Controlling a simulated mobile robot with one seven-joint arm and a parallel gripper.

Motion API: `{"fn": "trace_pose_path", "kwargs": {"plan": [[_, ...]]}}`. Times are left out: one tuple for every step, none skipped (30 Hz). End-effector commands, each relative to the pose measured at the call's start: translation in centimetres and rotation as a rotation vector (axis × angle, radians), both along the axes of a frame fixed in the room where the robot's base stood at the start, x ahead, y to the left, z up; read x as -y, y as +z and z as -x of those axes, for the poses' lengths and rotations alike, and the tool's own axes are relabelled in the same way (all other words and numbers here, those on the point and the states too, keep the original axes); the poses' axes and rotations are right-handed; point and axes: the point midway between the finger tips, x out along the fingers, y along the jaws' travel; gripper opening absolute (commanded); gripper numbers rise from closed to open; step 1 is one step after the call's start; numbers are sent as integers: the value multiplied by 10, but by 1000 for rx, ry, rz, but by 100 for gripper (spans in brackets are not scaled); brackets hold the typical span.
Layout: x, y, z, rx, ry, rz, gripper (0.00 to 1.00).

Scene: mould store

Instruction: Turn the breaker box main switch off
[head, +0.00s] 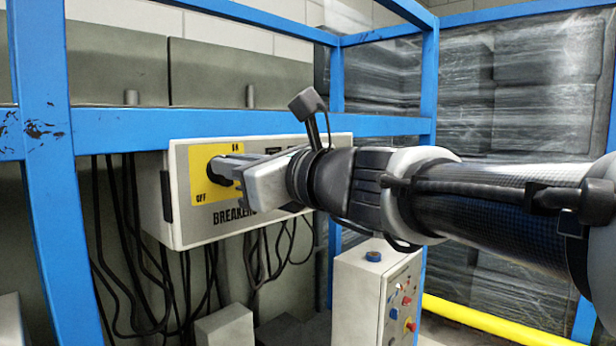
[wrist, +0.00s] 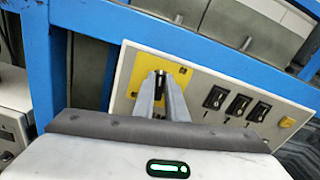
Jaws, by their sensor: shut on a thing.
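The breaker box (head: 180,230) is a pale case with "BREAKER" lettering, mounted by the blue frame; it also shows tilted in the wrist view (wrist: 125,85). On its left part is a yellow plate (head: 203,185) marked ON at the top and OFF at the lower left. The black main switch (head: 216,168) sits on this plate, partly hidden by my fingers. My gripper (head: 238,171) reaches in from the right and is shut on the switch. In the wrist view the fingers (wrist: 161,90) close around the dark handle (wrist: 160,76). I cannot tell the handle's exact angle.
Several small black breaker switches (wrist: 237,105) and a yellow button (wrist: 287,122) sit right of the plate. A blue beam (head: 120,128) runs close above the box. Black cables (head: 135,270) hang below. A control pedestal (head: 355,290) with coloured buttons stands under my arm.

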Motion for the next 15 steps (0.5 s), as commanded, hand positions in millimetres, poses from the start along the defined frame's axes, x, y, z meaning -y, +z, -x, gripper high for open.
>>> {"fn": "trace_pose_path", "kwargs": {"plan": [[0, -6, 1, 34, -1, 26, 0], [-1, -6, 1, 54, 1, 43, 0], [-1, -7, 1, 81, 0, 67, 0], [-1, -7, 2, 104, 1, 85, 0], [-2, -7, 2, 126, 1, 104, 0], [-2, -7, 2, 154, 1, 128, 0], [-2, -7, 2, 177, 1, 147, 0], [-2, -8, 3, 197, 0, 166, 0], [-2, -8, 3, 227, 0, 190, 0], [-3, -8, 3, 249, -1, 209, 0], [-3, -8, 3, 269, -1, 227, 0], [-3, -8, 4, 299, 0, 253, 0], [-3, -8, 4, 320, 0, 270, 0], [-3, -9, 4, 342, 0, 289, 0], [-3, -9, 4, 371, 0, 314, 0]]}}
